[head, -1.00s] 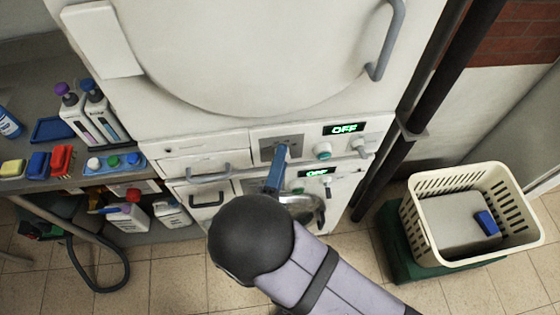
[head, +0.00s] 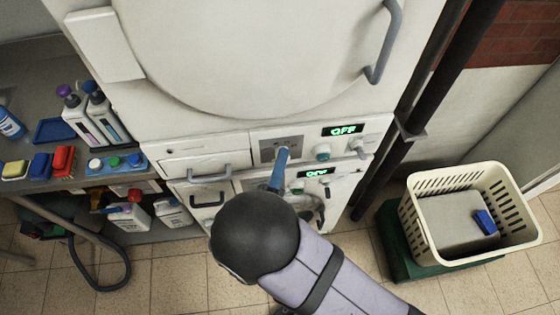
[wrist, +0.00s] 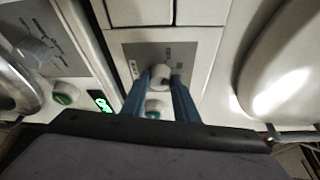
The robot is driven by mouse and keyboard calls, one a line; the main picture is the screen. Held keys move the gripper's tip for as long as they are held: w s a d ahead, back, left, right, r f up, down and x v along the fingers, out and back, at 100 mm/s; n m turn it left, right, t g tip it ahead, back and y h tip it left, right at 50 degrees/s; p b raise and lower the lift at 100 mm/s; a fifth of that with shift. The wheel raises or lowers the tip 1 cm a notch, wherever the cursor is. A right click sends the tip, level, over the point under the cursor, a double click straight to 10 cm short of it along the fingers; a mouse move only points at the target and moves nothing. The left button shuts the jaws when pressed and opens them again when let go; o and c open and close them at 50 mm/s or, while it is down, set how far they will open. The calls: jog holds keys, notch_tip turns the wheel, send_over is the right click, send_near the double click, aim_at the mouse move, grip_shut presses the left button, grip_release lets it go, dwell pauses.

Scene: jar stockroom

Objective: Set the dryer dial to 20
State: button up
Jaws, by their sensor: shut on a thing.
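The dial (wrist: 161,76) is a pale round knob on a grey printed plate of the upper machine's panel. My gripper (wrist: 160,82) has its two blue fingers on either side of the knob and is shut on it. In the head view my gripper (head: 282,154) reaches the grey dial plate (head: 267,148), and its fingers hide the knob. The plate's markings are too small to read. The upper display (head: 343,130) shows OFF in green. The lower machine's display (head: 317,173) is also lit green.
A green button (head: 323,152) and a latch knob (head: 357,149) sit right of the dial. A drawer handle (head: 209,172) projects at the left. The round door (head: 250,60) is above. Bottles and brushes sit at left.

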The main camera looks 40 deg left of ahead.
jog(key=shift+d+r+m+g+p, duration=0.15)
jog(key=shift+m+g, duration=0.5)
jog(key=shift+m, duration=0.65)
jog(key=shift+a+r+m+g+p, duration=0.15)
jog(key=shift+m+g, duration=0.5)
jog(key=shift+m, duration=0.65)
jog(key=o, duration=1.1)
jog(key=shift+d, duration=0.1)
jog(key=shift+c, duration=0.2)
jog(key=b+v, duration=0.1)
jog(key=v, duration=0.6)
jog(key=shift+d, duration=0.15)
